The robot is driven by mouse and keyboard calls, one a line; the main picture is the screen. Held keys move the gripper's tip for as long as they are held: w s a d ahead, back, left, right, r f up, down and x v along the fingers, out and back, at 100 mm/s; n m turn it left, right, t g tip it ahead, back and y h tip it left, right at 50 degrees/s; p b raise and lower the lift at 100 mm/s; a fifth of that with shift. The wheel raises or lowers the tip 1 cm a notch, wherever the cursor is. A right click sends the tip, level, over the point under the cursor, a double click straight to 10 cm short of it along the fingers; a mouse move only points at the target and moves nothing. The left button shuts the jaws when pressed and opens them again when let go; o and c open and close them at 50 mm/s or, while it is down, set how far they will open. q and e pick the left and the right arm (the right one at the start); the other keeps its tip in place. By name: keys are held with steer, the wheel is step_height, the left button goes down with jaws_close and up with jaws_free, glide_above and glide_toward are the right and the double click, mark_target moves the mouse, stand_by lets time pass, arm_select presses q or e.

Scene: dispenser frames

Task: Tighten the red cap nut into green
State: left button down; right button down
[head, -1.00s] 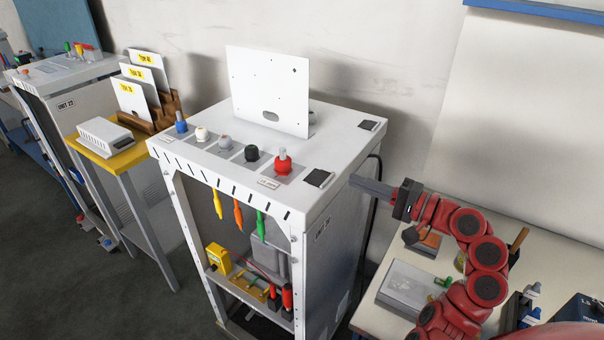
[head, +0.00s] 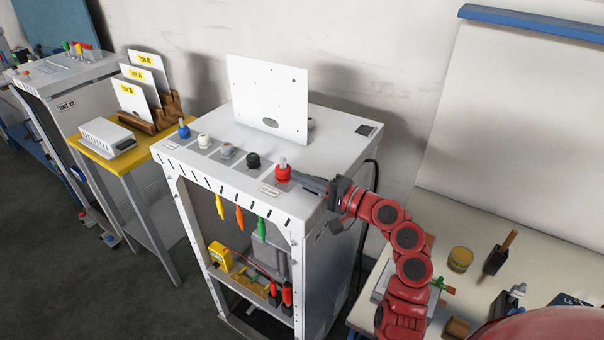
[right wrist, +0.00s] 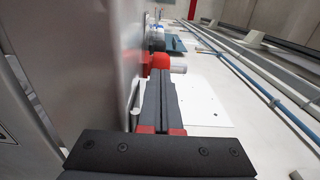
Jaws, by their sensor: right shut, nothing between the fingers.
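The red cap nut (head: 283,173) sits on a pale upright post at the right end of a row on top of the white cabinet (head: 345,150). It also shows in the right wrist view (right wrist: 160,61), just beyond my fingertips, with the post sticking out to the right. My right gripper (head: 297,178) is low over the cabinet top, reaching in from the right with its fingers pointing at the nut. Its two fingers (right wrist: 160,80) are shut together and empty. I cannot tell whether the tips touch the nut. My left gripper is not in view. No green mark shows near the nut.
Black (head: 253,161), grey (head: 226,150), white (head: 203,141) and blue (head: 184,129) caps stand left of the nut. A white plate (head: 268,95) stands upright behind them. Coloured tools hang below the front edge. A worktable (head: 420,220) is at the right.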

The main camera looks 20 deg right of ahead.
stand_by(0.3)
steer(key=shift+a+r+m+t+h+p, duration=0.25)
steer(key=shift+a+m+h+p, duration=0.2)
steer(key=shift+p, duration=0.4)
steer(key=shift+s+a+f+m+t+h, duration=0.1)
steer(key=shift+s+a+m+t+h, duration=0.15)
steer(key=shift+a+h, duration=0.1)
steer(key=shift+a+f+b, duration=0.1)
steer(key=shift+b, duration=0.2)
steer(key=shift+s+a+f, duration=0.1)
steer(key=shift+a, duration=0.35)
